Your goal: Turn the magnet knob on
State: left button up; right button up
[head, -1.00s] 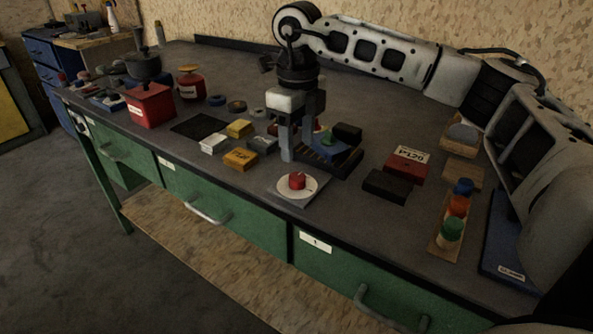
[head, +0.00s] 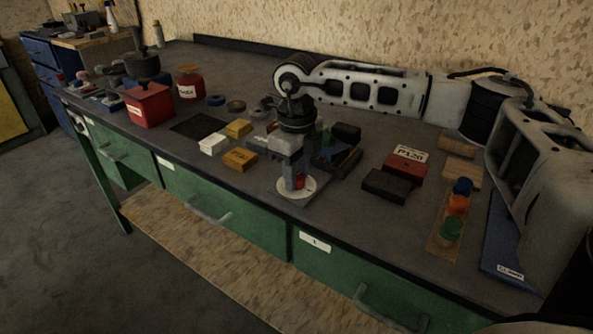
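The magnet knob (head: 300,182) is a small red knob on a round white dial (head: 311,189), set on a grey square plate near the bench's front edge. My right gripper (head: 297,184) points straight down at the knob from above. Its fingers are low over the dial, and part of the red knob shows between and beside them. The fingers hide much of the knob, and I cannot tell whether they press on it. My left gripper is out of view.
A black block (head: 386,185) and a red P120 box (head: 406,164) lie to the right. Yellow boxes (head: 240,159) and a white box (head: 212,144) lie to the left. A dark tray (head: 345,162) is close behind the gripper. Green drawers (head: 230,215) are below the bench edge.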

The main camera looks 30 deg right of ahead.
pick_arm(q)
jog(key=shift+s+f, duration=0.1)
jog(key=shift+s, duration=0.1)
pick_arm(e)
jog(key=shift+m, duration=0.3)
jog(key=m, duration=0.4)
jog(key=m+p, duration=0.1)
jog(key=m, duration=0.2)
jog(key=shift+r+m, duration=0.1)
jog(key=shift+m, duration=0.2)
jog(key=m+p, duration=0.1)
jog(key=m, duration=0.4)
jog(key=shift+w, duration=0.1)
jog(key=shift+m, duration=1)
jog(key=shift+m+p, duration=0.45)
jog(key=shift+m, duration=0.45)
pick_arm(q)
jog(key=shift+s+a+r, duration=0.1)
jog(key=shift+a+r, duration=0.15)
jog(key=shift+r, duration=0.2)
pick_arm(e)
jog(key=shift+m, duration=0.3)
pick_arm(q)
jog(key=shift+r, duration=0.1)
pick_arm(e)
jog(key=shift+d+m, duration=0.1)
jog(key=shift+m, duration=0.2)
jog(key=o, duration=1)
